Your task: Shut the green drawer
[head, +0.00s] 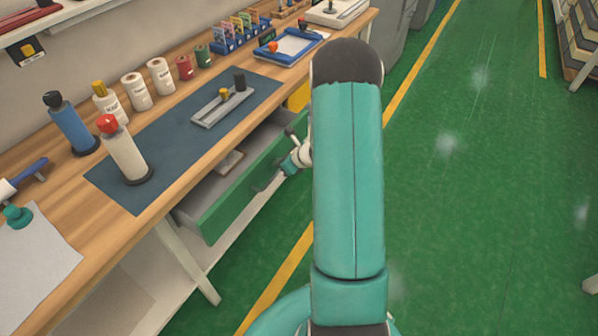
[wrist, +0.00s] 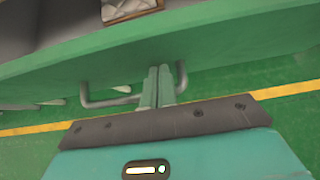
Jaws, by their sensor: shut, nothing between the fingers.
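The green drawer (head: 222,212) is pulled out from under the workbench, its green front standing clear of the bench edge. In the wrist view the drawer front (wrist: 235,45) runs across the picture, with a grey bar handle (wrist: 108,102) on its outer face. My gripper (wrist: 160,70) is shut and empty. Its fingertips are at the drawer front, between the two ends of the handle; I cannot tell whether they touch it. In the head view my gripper (head: 284,166) is small beside the drawer front, partly hidden by my arm. A light block (wrist: 130,8) lies inside the drawer.
The wooden workbench (head: 190,190) holds a dark blue mat (head: 180,140), bottles, spools and a blue rack. A white bench leg (head: 190,265) stands below the drawer. The green floor (head: 470,200) to the right is clear, with yellow lines.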

